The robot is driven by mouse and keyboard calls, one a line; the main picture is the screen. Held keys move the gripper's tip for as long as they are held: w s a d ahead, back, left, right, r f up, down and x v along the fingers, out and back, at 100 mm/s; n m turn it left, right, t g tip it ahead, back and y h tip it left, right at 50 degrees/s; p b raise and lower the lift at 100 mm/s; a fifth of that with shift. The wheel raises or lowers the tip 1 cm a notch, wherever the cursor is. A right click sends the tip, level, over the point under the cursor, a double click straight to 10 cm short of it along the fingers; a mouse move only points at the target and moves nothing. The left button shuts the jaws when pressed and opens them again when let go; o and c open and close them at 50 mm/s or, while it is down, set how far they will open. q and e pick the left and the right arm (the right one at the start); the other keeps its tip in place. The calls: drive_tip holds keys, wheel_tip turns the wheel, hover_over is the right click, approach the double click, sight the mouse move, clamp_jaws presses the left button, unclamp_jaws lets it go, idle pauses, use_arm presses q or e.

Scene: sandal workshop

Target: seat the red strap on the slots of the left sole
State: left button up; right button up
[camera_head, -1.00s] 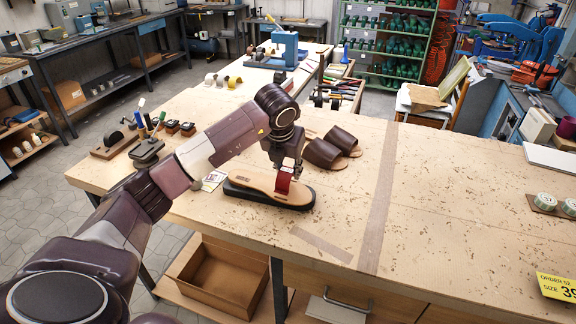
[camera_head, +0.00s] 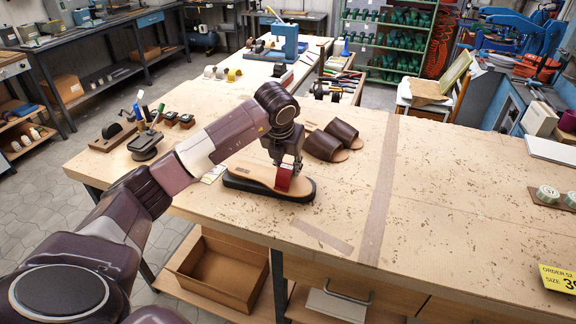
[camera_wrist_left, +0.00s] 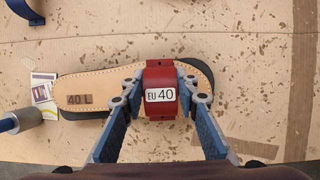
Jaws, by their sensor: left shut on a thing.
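The red strap (camera_head: 283,180), labelled EU 40 in the left wrist view (camera_wrist_left: 160,84), is held between the fingers of my left gripper (camera_head: 285,165). The left sole (camera_head: 251,176) is tan on a black base and lies on the workbench; in the left wrist view it reads 40 L (camera_wrist_left: 82,99). The strap is over the right part of the sole, at or just above its surface; I cannot tell whether it touches. The slots are hidden under the strap and fingers. My right gripper is not in view.
Finished brown sandals (camera_head: 334,141) lie just behind the sole. A cup-like holder with tools (camera_head: 145,145) stands at the left of the workbench (camera_head: 440,215). Green-labelled rolls (camera_head: 547,194) and a yellow order card (camera_head: 558,279) are at the right. The middle right is clear.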

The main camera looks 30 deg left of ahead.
use_arm(q)
drive_tip(key=shift+f, duration=0.2)
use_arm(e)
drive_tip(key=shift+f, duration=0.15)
use_arm(q)
drive_tip(key=o, duration=0.9)
drive_tip(key=shift+o, duration=0.2)
drive_tip(key=v, duration=1.2)
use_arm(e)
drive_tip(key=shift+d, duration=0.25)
use_arm(q)
drive_tip(key=shift+w, duration=0.1)
